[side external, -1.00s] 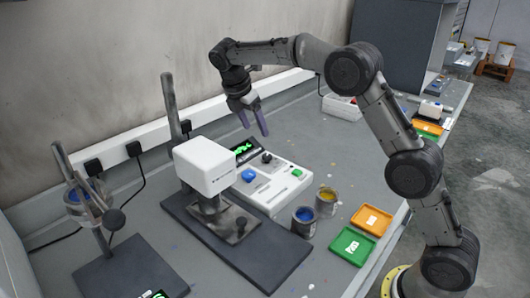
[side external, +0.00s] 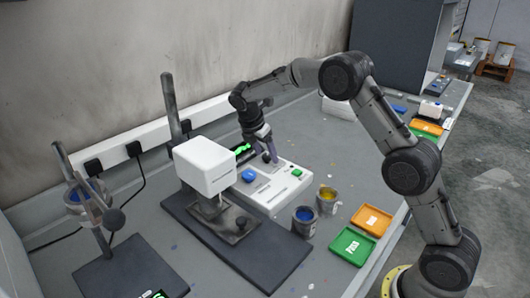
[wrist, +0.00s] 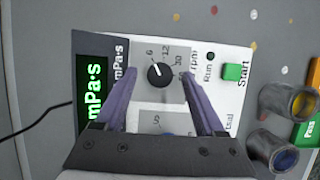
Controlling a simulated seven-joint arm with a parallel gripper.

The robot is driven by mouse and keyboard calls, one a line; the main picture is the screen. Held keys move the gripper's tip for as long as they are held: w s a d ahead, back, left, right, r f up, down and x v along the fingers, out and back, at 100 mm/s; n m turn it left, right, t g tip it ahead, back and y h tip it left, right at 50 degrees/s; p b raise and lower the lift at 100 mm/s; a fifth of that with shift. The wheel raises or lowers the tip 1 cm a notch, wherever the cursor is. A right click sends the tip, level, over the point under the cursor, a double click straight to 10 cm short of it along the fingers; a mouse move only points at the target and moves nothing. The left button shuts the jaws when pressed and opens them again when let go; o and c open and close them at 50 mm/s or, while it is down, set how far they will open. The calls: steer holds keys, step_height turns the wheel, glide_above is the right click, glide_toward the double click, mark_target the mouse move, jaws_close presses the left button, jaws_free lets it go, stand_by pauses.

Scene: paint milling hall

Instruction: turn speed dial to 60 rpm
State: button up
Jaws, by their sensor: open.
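The speed dial is a small black knob (wrist: 158,73) with a white mark, on the white control panel (wrist: 215,55). Printed numbers 6, 12, 30 and 60 with "rpm" curve around its upper and right sides. The white mark appears to point up and left, towards the 6. My gripper (wrist: 159,80) is open, with one purple finger on each side of the knob; I cannot tell if either touches it. In the side view my gripper (side external: 271,156) is low over the control box (side external: 284,190) and largely hides the knob.
A green Start button (wrist: 232,72) and a lit green display (wrist: 91,95) flank the dial. In the side view the white mill head (side external: 205,165) stands left of the box. Blue (side external: 304,220) and yellow (side external: 327,200) paint cans stand in front, near green (side external: 352,246) and orange (side external: 371,220) trays.

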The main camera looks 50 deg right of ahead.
steer(key=shift+c, duration=0.2)
jaws_close()
